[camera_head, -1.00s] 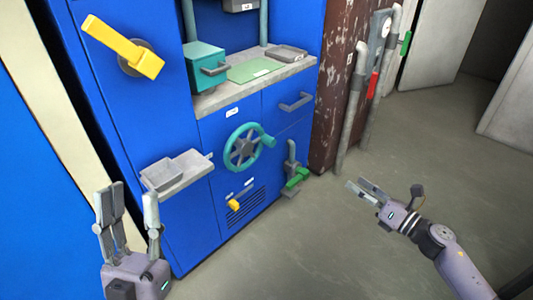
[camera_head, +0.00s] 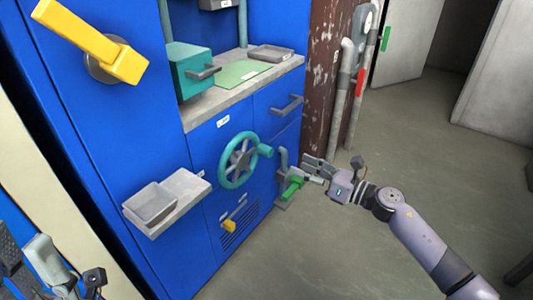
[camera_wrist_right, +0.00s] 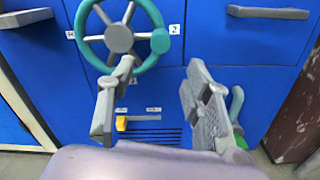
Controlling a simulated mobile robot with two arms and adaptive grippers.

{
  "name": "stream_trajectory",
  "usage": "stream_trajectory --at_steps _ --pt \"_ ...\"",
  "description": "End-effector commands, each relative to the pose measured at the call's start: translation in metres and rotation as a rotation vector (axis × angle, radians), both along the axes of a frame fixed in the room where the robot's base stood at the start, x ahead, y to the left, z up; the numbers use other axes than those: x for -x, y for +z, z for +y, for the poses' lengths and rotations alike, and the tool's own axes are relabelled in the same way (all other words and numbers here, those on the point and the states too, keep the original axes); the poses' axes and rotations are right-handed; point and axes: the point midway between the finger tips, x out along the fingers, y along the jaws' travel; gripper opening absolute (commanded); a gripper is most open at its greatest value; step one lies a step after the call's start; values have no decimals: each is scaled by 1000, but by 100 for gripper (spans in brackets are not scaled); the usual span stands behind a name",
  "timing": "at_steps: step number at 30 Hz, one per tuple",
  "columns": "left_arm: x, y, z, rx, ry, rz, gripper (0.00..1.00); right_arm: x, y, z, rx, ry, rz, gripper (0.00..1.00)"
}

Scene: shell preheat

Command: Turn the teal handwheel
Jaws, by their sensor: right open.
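The teal handwheel (camera_head: 239,160) is mounted on the front of the blue cabinet, with grey spokes and a teal knob at its right side. In the right wrist view the handwheel (camera_wrist_right: 119,37) is at the upper left, beyond my fingers. My right gripper (camera_head: 313,168) is open and empty, to the right of the wheel and apart from it; its two fingers also show in the right wrist view (camera_wrist_right: 160,100). My left gripper (camera_head: 40,270) is partly in view at the lower left corner, cut off by the frame edge; its opening cannot be made out.
A green-handled valve (camera_head: 292,187) stands close by my right fingers. A grey shelf with a tray (camera_head: 154,203) juts out left of the wheel. A yellow lever (camera_head: 230,226) is below it, a large yellow handle (camera_head: 92,42) at upper left. Open floor lies to the right.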

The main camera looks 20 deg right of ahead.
Motion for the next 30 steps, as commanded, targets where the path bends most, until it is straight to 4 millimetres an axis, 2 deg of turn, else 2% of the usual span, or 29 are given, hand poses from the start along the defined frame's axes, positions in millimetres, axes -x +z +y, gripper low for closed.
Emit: stream_trajectory --at_steps 6,15,21,30 --pt "-2 -1 -1 -2 1 -17 40 -36 0 28 -2 -1 -4 46" --pt "-4 0 -2 -6 1 -37 40 -79 -1 61 0 -1 -2 46" --pt "-6 5 -3 -10 1 -51 40 -93 0 72 0 -1 -1 46" --pt "-5 9 -1 -1 4 -65 40 -96 0 74 0 -2 2 46"
